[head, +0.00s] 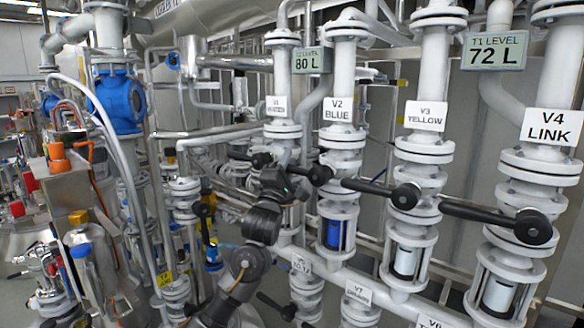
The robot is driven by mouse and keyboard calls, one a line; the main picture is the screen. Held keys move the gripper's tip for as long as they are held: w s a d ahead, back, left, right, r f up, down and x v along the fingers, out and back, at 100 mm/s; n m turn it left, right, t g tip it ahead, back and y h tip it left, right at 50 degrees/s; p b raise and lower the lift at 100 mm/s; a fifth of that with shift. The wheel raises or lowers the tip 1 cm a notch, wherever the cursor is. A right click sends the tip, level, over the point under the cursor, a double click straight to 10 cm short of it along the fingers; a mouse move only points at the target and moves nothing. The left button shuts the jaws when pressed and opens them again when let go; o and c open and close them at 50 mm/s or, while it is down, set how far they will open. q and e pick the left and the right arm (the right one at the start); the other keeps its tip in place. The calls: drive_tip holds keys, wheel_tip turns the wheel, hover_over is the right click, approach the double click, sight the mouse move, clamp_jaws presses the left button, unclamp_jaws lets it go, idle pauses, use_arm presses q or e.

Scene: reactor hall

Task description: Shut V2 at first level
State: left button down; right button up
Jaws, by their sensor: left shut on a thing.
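The V2 valve is on the white pipe with the plate "V2 BLUE" (339,109). Its black hub (320,175) sits just below the plate, and its lever points left, across the pipe. My left gripper (288,181) reaches up from below and is shut on the V2 lever, left of the hub. The gripper hides most of the lever. The sight glass (334,234) below V2 shows blue. The display "T1 LEVEL" (495,51) reads 72 L, and another display (312,60) reads 80 L. My right gripper is not in view.
Neighbouring valves V1 (262,160), V3 (405,196) and V4 (533,227) have black levers also pointing left. The V3 lever's end lies close to the V2 hub. Lower valves, including V7 (357,292), and many pipes crowd the space below.

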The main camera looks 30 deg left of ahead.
use_arm(q)
drive_tip(key=shift+s+a+r+y, duration=0.2)
drive_tip(key=shift+r+y, duration=0.1)
drive_tip(key=shift+r, duration=0.1)
drive_tip(key=c, duration=1.7)
unclamp_jaws()
drive_tip(key=o, duration=0.4)
drive_tip(key=shift+w+f, duration=0.15)
drive_tip(key=shift+w, duration=0.05)
drive_tip(key=shift+f, duration=0.1)
drive_tip(key=shift+d, duration=0.1)
drive_tip(key=b+v, duration=0.4)
drive_tip(key=v, duration=0.6)
drive_tip(key=shift+s+f, duration=0.2)
drive_tip(key=shift+s, duration=0.2)
